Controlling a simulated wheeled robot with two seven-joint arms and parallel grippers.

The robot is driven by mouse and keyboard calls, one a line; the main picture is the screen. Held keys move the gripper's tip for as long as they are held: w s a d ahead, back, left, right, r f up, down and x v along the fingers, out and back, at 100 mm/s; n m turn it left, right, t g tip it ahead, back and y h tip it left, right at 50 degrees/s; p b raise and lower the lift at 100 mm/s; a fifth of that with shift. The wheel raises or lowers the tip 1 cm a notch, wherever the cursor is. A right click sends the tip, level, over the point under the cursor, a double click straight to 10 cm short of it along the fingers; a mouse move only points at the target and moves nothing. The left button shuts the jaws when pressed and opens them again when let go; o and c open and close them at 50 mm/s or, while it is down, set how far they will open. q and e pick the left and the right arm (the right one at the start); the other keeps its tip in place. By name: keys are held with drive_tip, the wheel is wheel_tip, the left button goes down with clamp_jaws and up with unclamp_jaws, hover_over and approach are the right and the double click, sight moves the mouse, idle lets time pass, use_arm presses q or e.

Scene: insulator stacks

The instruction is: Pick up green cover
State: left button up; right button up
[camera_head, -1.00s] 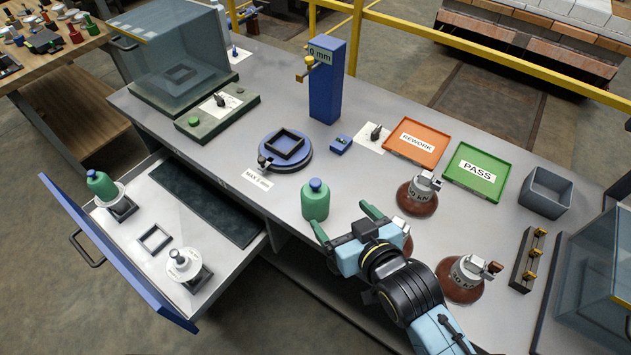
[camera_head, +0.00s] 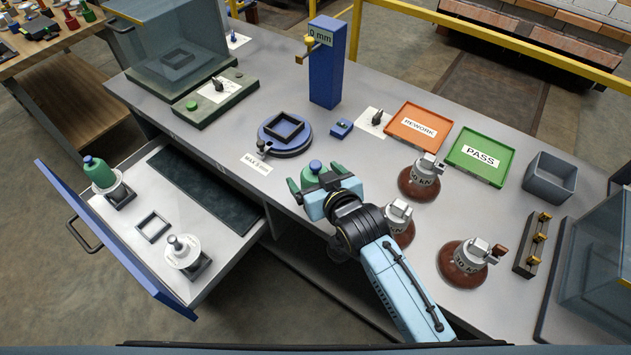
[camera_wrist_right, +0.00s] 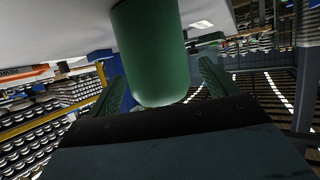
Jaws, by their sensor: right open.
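The green cover (camera_head: 310,172) with a blue knob on top stands on the grey bench, left of the bench's middle front. It also shows large in the right wrist view (camera_wrist_right: 152,55). My right gripper (camera_head: 313,183) is open, with its green fingers on either side of the cover. In the right wrist view the fingers (camera_wrist_right: 160,88) stand apart with gaps beside the cover. My own gripper hides the cover's lower part in the head view. Another green cover (camera_head: 99,172) sits on a white insulator in the open drawer. My left gripper is not in view.
Brown insulators with silver caps (camera_head: 420,180) stand right of my right arm. A blue turntable (camera_head: 305,140) with a black square frame lies behind the cover. The orange REWORK tray (camera_head: 405,138) and green PASS tray (camera_head: 463,168) lie farther back. The open drawer (camera_head: 130,250) juts out at left.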

drive_tip(key=c, duration=1.1)
drive_tip(key=shift+o, duration=0.2)
drive_tip(key=shift+r, duration=0.1)
